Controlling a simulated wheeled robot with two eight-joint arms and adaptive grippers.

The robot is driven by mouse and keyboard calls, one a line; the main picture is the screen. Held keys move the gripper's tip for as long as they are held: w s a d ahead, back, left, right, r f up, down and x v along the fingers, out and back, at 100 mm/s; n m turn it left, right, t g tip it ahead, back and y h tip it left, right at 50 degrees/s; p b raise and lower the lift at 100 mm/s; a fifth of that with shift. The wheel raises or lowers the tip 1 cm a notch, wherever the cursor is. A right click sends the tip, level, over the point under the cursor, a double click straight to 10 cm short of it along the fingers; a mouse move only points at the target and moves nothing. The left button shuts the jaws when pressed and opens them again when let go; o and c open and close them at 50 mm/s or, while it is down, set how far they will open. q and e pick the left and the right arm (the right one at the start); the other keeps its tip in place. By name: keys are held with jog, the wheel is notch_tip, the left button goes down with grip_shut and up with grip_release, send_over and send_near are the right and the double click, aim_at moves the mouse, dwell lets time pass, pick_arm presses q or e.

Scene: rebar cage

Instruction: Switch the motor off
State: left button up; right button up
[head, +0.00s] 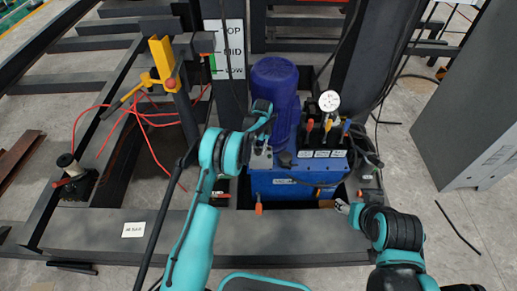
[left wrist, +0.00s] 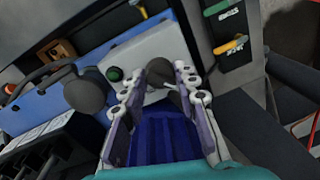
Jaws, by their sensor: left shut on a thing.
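The motor (head: 275,78) is a dark blue upright cylinder on a blue hydraulic unit (head: 297,186); its ribbed side also shows in the left wrist view (left wrist: 165,138). A grey control box (left wrist: 142,55) beside the motor carries a round green button (left wrist: 114,73). My left gripper (head: 263,148) is at this box, in front of the motor. In the left wrist view its fingers (left wrist: 160,88) are shut on a dark knob-like part (left wrist: 161,72), mostly hidden between them. My right gripper (head: 345,206) is low at the unit's right front corner; its fingers are too small to read.
A pressure gauge (head: 329,101) and several coloured levers stand right of the motor. A yellow bracket (head: 160,62), red cables and dark steel beams lie left. A grey cabinet (head: 470,110) stands right.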

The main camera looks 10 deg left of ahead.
aim_at(260, 150)
pick_arm(q)
jog(key=shift+n, duration=0.3)
jog(key=o, duration=1.2)
jog(key=shift+c, duration=0.2)
notch_tip(260, 150, up, 12)
jog(key=shift+d, duration=0.45)
